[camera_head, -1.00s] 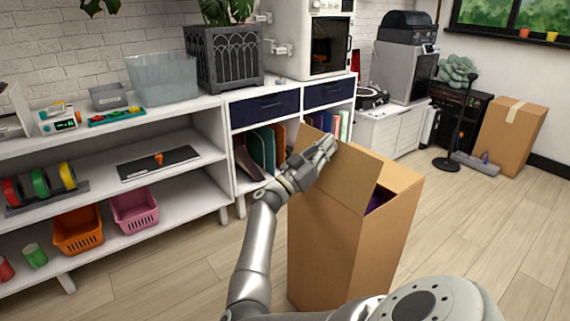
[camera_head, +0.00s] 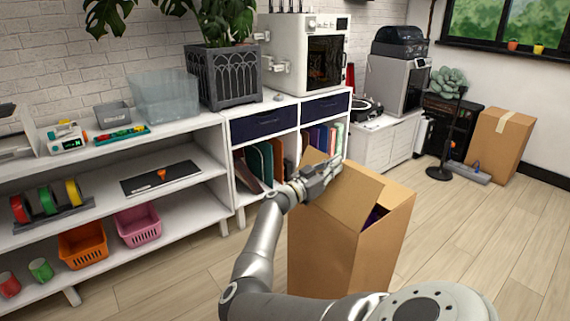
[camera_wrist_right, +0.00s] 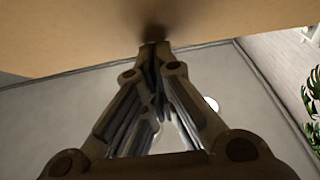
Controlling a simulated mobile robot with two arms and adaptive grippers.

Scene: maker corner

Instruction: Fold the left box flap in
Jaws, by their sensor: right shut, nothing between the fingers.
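The tall open cardboard box (camera_head: 322,250) stands on the floor in the middle of the head view. A broad flap (camera_head: 358,196) slants up over its opening, and a smaller flap corner (camera_head: 312,156) shows behind my gripper. Something dark purple (camera_head: 374,217) shows inside the box. My right gripper (camera_head: 335,168) is shut and empty at the upper left edge of the broad flap. In the right wrist view, the closed fingertips (camera_wrist_right: 154,46) are at a cardboard surface (camera_wrist_right: 80,30), touching or very close. My left gripper is out of view.
A white shelf unit (camera_head: 190,208) with bins and tools stands behind and left of the box. A second, taped cardboard box (camera_head: 498,140) stands at the back right. Wooden floor (camera_head: 460,245) is clear to the right of the box.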

